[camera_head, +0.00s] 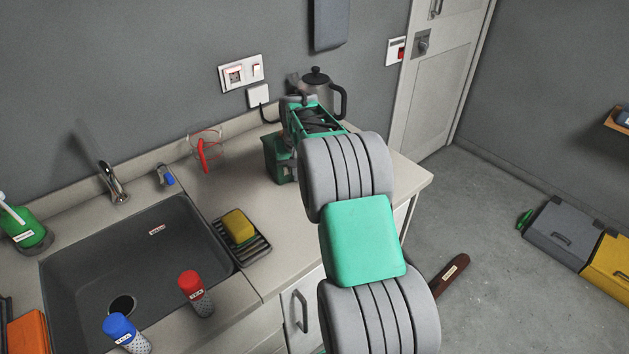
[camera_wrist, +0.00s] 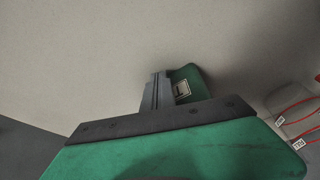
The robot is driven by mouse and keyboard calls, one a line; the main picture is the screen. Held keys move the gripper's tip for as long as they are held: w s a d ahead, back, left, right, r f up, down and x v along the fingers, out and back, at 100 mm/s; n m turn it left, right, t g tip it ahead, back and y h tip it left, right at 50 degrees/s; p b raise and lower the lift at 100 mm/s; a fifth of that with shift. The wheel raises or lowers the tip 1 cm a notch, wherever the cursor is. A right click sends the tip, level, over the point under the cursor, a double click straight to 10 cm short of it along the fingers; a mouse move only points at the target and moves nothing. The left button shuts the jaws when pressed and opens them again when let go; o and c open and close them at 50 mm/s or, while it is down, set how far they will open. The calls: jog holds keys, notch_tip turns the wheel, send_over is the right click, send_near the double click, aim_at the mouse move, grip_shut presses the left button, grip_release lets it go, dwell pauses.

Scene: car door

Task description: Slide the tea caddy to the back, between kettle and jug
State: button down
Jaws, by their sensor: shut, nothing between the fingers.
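The tea caddy (camera_wrist: 190,82) is a small dark green box with a pale label, partly hidden behind my fingers in the wrist view. My gripper (camera_wrist: 157,90) is shut and empty, its grey fingertips close beside the caddy; I cannot tell whether they touch. In the head view my arm covers much of this spot, and green shapes below my wrist are hard to tell apart. The steel kettle (camera_head: 318,92) with black lid and handle stands at the back by the wall. The clear jug (camera_head: 207,148) with red lines and handle stands left of my gripper; it also shows in the wrist view (camera_wrist: 294,112).
The sink (camera_head: 150,255) lies left, with a yellow sponge (camera_head: 238,224) on a black rack at its right side. Wall sockets (camera_head: 240,73) are behind. Bare counter lies around the jug.

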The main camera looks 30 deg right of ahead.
jog(key=shift+w, duration=0.1)
jog(key=shift+w+a+p, duration=0.15)
jog(key=shift+w+p, duration=0.15)
jog(key=shift+w, duration=0.65)
jog(key=shift+w+a+p, duration=0.15)
jog(key=shift+w+p, duration=0.15)
jog(key=shift+w, duration=0.65)
jog(key=shift+w+a+p, duration=0.15)
jog(key=shift+w+p, duration=0.4)
jog(key=shift+w, duration=0.95)
jog(key=shift+s+d+b, duration=0.2)
jog(key=shift+s+b, duration=0.4)
jog(key=shift+s, duration=0.95)
jog(key=p+v, duration=0.2)
jog(key=v, duration=0.1)
jog(key=w+p+v, duration=0.1)
jog(key=p+v, duration=0.1)
jog(key=v, duration=0.1)
jog(key=w+p+v, duration=0.1)
jog(key=p+v, duration=0.1)
jog(key=v, duration=0.1)
jog(key=shift+d+r, duration=0.4)
jog(key=shift+r, duration=0.3)
jog(key=shift+w, duration=0.1)
